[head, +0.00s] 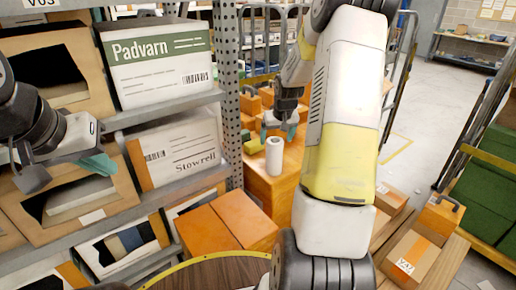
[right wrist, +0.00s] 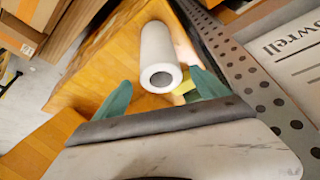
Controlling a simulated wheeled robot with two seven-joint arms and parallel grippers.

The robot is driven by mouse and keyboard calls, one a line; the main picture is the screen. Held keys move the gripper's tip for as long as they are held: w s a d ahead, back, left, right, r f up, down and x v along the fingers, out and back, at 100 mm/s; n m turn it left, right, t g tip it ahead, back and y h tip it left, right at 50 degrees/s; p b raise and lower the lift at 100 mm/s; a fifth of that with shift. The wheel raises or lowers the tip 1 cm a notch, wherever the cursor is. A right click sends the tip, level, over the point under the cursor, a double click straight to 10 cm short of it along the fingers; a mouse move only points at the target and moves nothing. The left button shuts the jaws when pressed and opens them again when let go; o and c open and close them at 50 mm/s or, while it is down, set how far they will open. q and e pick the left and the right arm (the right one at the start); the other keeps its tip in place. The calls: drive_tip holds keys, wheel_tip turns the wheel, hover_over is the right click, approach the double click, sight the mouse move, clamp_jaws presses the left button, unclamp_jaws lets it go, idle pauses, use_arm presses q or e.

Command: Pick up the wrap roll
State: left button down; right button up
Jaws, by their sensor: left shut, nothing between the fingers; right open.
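The wrap roll (head: 274,158) is a white cylinder standing upright on an orange-brown box top (head: 283,188) beside the rack post. In the right wrist view the roll (right wrist: 160,45) shows its end with the dark core hole turned to the camera. My right gripper (head: 279,131) is open, just above and behind the roll in the head view. Its teal fingers (right wrist: 161,93) lie either side of the roll's near end, with nothing gripped. Whether they touch it I cannot tell. My left gripper (head: 96,164) is shut and empty in front of the left shelves.
A perforated rack post (head: 229,105) stands close to the roll's left, also in the right wrist view (right wrist: 240,70). A small yellow item (head: 253,146) lies beside the roll. Shelves with boxes fill the left. Orange cartons (head: 240,218) stand in front. Open floor (head: 425,110) lies right.

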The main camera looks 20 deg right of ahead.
drive_tip(key=x, duration=0.6)
drive_tip(key=shift+a+f, duration=0.1)
drive_tip(key=shift+f, duration=0.05)
clamp_jaws()
drive_tip(key=v, duration=0.4)
drive_tip(key=shift+w+a, duration=0.2)
drive_tip(key=shift+w, duration=0.05)
drive_tip(key=s+a+r, duration=0.1)
drive_tip(key=s+a, duration=0.6)
drive_tip(key=s, duration=0.6)
drive_tip(key=shift+r, duration=0.2)
drive_tip(key=shift+s, duration=0.1)
